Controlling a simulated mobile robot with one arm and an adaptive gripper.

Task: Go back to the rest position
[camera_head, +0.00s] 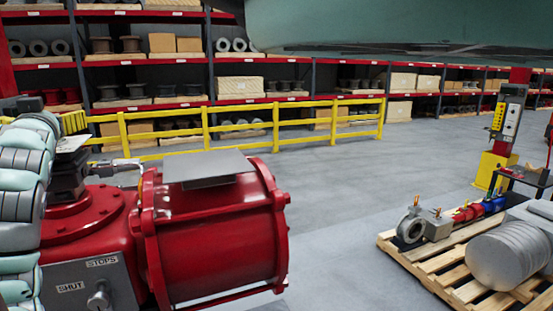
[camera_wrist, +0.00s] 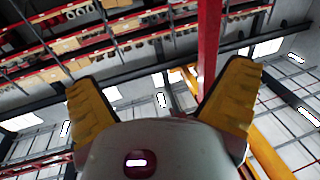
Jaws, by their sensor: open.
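My gripper (camera_wrist: 160,78) shows in the wrist view with its two yellow fingers spread wide apart and nothing between them. It points up toward the ceiling and the upper shelves. In the head view, pale segments of my arm (camera_head: 22,190) stand at the left edge, close to the red valve actuator (camera_head: 215,230). I cannot tell whether they touch it. My fingers are not seen in the head view. The actuator has a grey plate marked SHUT and STOPS (camera_head: 88,280) on its front.
A yellow railing (camera_head: 240,128) runs in front of loaded shelves (camera_head: 225,98). A wooden pallet (camera_head: 455,270) with metal parts lies at the right. A yellow-based post (camera_head: 495,165) with a control panel stands behind it. The grey floor between actuator and pallet is clear.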

